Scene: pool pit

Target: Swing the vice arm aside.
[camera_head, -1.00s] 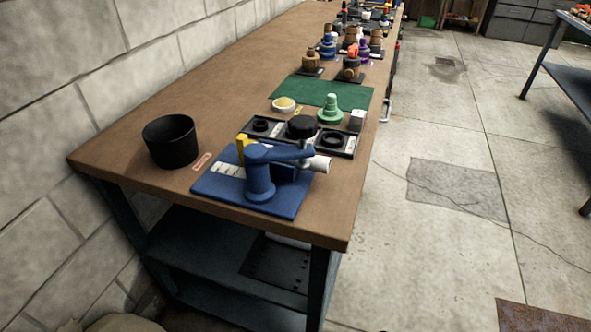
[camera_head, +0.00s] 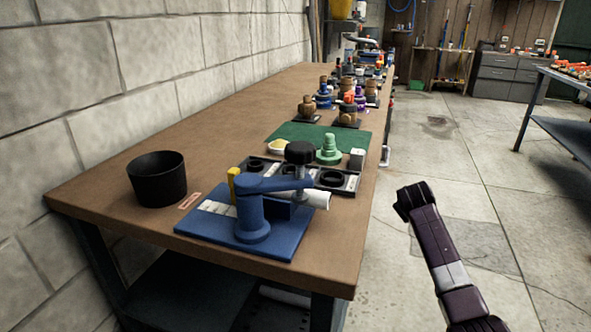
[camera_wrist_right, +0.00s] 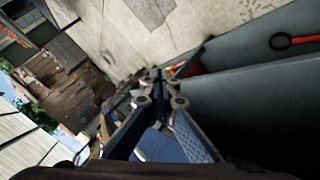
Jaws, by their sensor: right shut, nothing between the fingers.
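The blue vice (camera_head: 250,222) stands on a blue base plate (camera_head: 197,232) at the near end of the workbench. Its blue arm (camera_head: 275,184) reaches right from the top of the post, with a black knob (camera_head: 300,152) above its right end. A white cylinder (camera_head: 318,199) sticks out to the right under the arm. A yellow piece (camera_head: 233,185) stands at the plate's back left. My right arm is right of the bench in the head view, clear of the vice. My right gripper (camera_wrist_right: 160,80) shows shut and empty in the wrist view. My left gripper is out of view.
A black bin (camera_head: 158,180) stands left of the vice. Behind are a black tray (camera_head: 347,188) with round parts, a green mat (camera_head: 285,133), a green stepped cone (camera_head: 328,149) and several coloured fittings. Floor right of the bench is open. Another table (camera_head: 560,132) stands far right.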

